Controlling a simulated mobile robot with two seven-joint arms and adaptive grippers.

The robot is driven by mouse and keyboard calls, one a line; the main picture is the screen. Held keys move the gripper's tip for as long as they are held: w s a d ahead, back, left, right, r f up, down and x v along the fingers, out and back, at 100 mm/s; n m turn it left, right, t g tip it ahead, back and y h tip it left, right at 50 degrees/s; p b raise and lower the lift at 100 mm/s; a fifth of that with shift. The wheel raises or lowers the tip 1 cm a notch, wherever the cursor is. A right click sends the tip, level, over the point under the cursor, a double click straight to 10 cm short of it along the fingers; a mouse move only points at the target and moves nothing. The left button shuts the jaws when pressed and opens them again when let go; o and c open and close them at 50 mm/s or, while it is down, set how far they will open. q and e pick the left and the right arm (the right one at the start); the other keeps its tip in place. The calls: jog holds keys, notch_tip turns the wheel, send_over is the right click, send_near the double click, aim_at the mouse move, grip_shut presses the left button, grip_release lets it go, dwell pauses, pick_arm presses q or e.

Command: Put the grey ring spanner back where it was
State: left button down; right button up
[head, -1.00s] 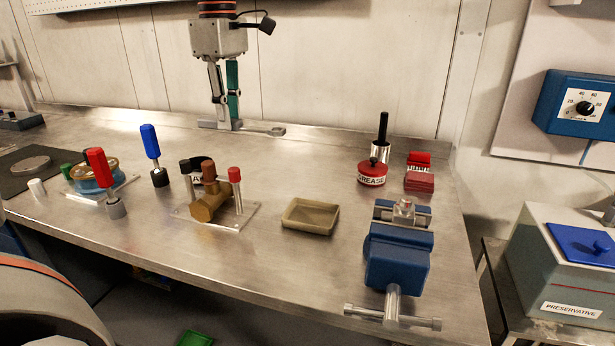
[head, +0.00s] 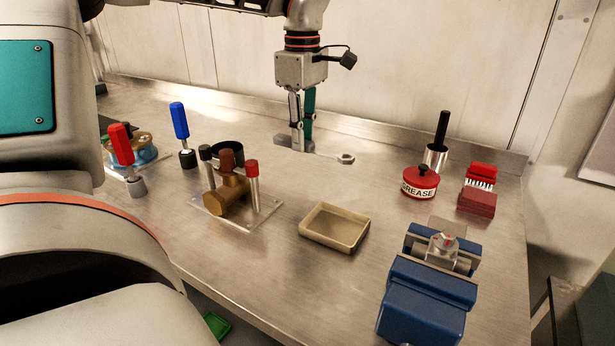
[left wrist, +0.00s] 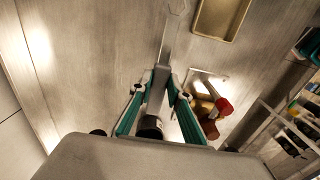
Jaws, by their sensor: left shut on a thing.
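The grey ring spanner (head: 338,157) is in my left gripper (head: 298,148), over the back part of the steel bench in the head view. The fingers point down and are shut on one end of it. Its free ring end points right in the head view. In the left wrist view the spanner (left wrist: 178,38) runs up from between the fingers (left wrist: 160,84), and its ring end is at the top edge. I cannot tell how far it is above the bench. My right gripper is not in view.
A beige tray (head: 334,228) lies in front of the spanner. Left are a brass valve (head: 228,200) on a plate, a blue-handled tool (head: 180,122) and a red-handled one (head: 122,145). Right are a grease pot (head: 421,183), a brush (head: 480,178) and a blue vise (head: 428,300).

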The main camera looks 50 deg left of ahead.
aim_at(304, 187)
pick_arm(q)
notch_tip(304, 187, down, 9)
jog(key=shift+f+b, duration=0.2)
jog(key=shift+b, duration=0.25)
jog(key=shift+f, duration=0.15)
jog(key=c, duration=1.9)
grip_release()
notch_tip(304, 187, up, 12)
jog(key=shift+r+p, duration=0.15)
jog(key=shift+p, duration=0.55)
